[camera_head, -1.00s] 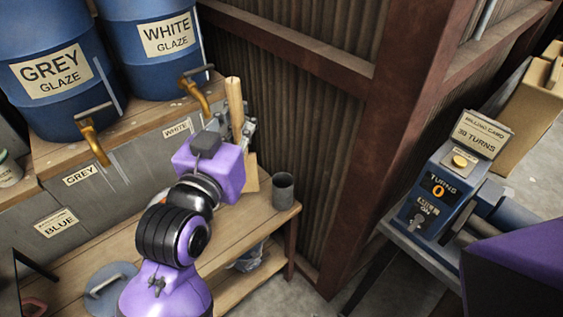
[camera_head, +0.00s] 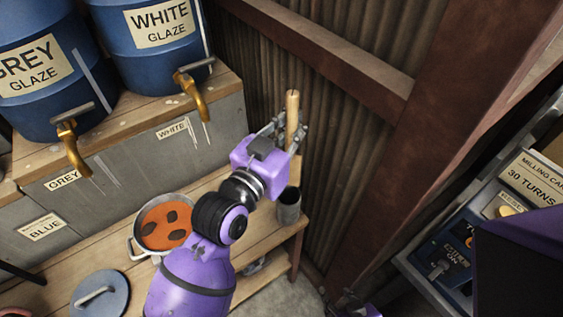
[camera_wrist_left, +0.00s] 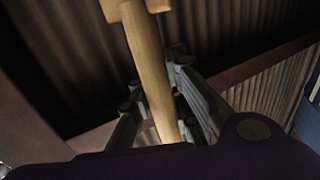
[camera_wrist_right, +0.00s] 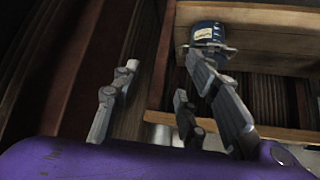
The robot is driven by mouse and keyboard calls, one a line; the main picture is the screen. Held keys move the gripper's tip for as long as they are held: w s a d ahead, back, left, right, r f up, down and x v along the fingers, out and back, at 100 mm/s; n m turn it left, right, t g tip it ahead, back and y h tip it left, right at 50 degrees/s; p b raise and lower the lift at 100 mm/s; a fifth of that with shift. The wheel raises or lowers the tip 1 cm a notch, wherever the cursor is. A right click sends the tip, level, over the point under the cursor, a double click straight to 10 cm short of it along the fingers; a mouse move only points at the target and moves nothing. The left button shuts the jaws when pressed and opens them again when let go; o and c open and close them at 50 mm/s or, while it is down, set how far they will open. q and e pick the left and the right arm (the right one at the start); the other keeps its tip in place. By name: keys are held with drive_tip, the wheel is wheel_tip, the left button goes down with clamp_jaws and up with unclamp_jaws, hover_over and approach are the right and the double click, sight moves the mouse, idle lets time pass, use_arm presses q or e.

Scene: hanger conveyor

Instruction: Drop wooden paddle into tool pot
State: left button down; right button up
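The wooden paddle (camera_head: 292,104) stands roughly upright in my left gripper (camera_head: 286,130), its handle end up. In the left wrist view, the fingers of that gripper (camera_wrist_left: 155,85) close around the paddle's handle (camera_wrist_left: 148,62). The grey cylindrical tool pot (camera_head: 289,208) stands at the right end of the wooden bench, below the gripper. The paddle's lower part shows just above the pot's rim; I cannot tell whether its tip is inside. My right gripper (camera_wrist_right: 163,75) is open and empty, with only part of it at the bottom of the head view.
A pot of orange glaze (camera_head: 164,222) and a round grey lid (camera_head: 100,297) are on the bench's left. Blue glaze barrels (camera_head: 150,70) with brass taps stand behind. A corrugated wall (camera_head: 335,140) rises behind the tool pot. The milling machine (camera_head: 450,245) is at right.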

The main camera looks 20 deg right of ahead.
sight(293, 168)
use_arm(q)
wheel_tip(293, 168, down, 14)
drive_tip(key=shift+r+b, duration=0.2)
drive_tip(key=shift+b, duration=0.6)
drive_tip(key=shift+f, duration=0.2)
drive_tip(key=shift+f, duration=0.1)
